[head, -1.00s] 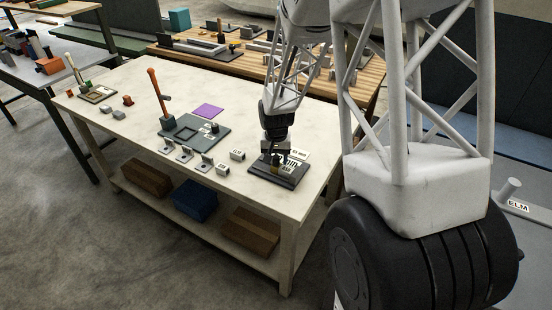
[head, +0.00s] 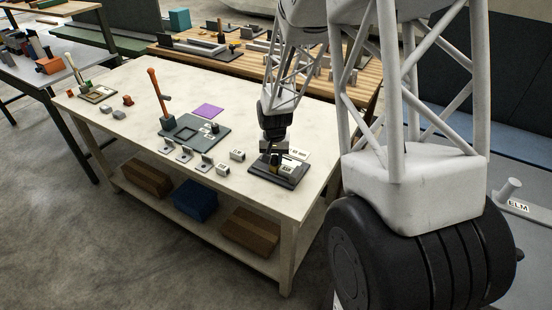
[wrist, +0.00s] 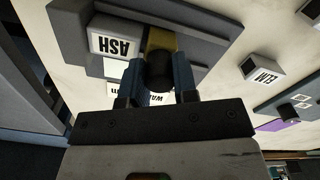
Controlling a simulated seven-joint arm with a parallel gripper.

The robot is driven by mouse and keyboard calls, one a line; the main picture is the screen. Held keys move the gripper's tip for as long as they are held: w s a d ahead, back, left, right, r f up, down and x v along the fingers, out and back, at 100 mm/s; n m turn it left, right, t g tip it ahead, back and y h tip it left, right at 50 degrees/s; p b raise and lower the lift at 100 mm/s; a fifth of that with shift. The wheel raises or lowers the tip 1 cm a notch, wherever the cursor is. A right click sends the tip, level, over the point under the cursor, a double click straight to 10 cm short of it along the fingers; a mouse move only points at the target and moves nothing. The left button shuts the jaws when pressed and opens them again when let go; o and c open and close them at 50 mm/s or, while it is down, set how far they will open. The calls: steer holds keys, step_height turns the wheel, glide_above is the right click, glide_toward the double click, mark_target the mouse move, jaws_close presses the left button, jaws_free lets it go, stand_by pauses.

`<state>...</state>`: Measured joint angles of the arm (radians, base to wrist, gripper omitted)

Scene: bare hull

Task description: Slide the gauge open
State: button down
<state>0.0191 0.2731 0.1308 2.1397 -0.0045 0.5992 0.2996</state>
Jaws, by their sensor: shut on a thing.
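The gauge is a dark grey stepped base (head: 292,183) at the near right corner of the white table. A light block labelled ASH (wrist: 112,44) sits on it, and it also shows in the head view (head: 287,169). In the wrist view a brass-coloured piece (wrist: 165,38) lies beside that block, with a black round knob (wrist: 159,72) in front of it. My gripper (wrist: 157,78) has its blue fingers shut on the black knob, one on each side. In the head view my gripper (head: 273,152) is low over the gauge and hides part of it.
A small block labelled ELM (wrist: 262,72) stands apart from the gauge. Several small grey blocks and a dark plate (head: 215,140) with an upright orange-handled lever (head: 157,92) stand to the left.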

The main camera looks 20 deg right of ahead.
steer(key=shift+w+a, duration=1.25)
steer(key=shift+w, duration=0.1)
steer(key=c, duration=0.9)
jaws_free()
steer(key=shift+r, duration=0.15)
step_height(320, 180, up, 8)
steer(key=shift+f, duration=0.2)
